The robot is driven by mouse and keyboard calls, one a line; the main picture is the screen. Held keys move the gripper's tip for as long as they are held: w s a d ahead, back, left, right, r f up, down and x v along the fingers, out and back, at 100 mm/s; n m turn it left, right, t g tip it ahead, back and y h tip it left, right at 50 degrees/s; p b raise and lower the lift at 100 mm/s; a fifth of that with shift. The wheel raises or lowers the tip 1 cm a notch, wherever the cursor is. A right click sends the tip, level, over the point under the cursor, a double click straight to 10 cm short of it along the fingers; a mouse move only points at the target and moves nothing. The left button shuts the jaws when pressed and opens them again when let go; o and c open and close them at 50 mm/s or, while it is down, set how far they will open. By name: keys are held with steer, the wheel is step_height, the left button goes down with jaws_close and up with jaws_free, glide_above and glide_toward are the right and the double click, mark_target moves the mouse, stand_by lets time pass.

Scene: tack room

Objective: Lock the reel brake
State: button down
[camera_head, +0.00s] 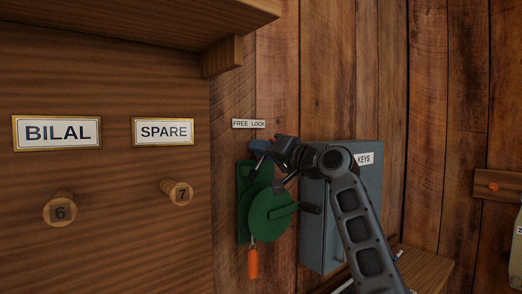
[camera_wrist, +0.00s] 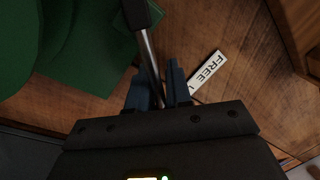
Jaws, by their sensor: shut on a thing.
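The green reel (camera_head: 266,222) is mounted on a green plate (camera_head: 243,195) on the plank wall. A thin metal brake lever (camera_head: 258,164) rises from the top of the reel, leaning slightly right. In the wrist view its metal rod (camera_wrist: 151,58) runs from a black part at the top down between my blue fingers. My gripper (camera_head: 264,147) is shut on the lever near its upper end, just below the FREE LOCK label (camera_head: 248,123). In the wrist view the fingers (camera_wrist: 157,90) are on either side of the rod; the gripped end is hidden. Part of the label (camera_wrist: 208,71) shows there.
A grey-blue KEYS box (camera_head: 341,220) is close to the right, behind my arm. The reel's crank handle (camera_head: 311,208) sticks out towards it. An orange piece (camera_head: 252,264) hangs below the reel. A wooden panel with pegs (camera_head: 60,209) stands at the left.

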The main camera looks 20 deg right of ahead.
steer(key=c, duration=1.2)
jaws_free()
steer(key=shift+d+r, duration=0.35)
steer(key=shift+d, duration=0.15)
steer(key=shift+a+f, duration=0.15)
steer(key=shift+s+f, duration=0.15)
steer(key=shift+s, duration=0.2)
steer(key=shift+b+v, duration=0.85)
steer(key=shift+v, duration=2.7)
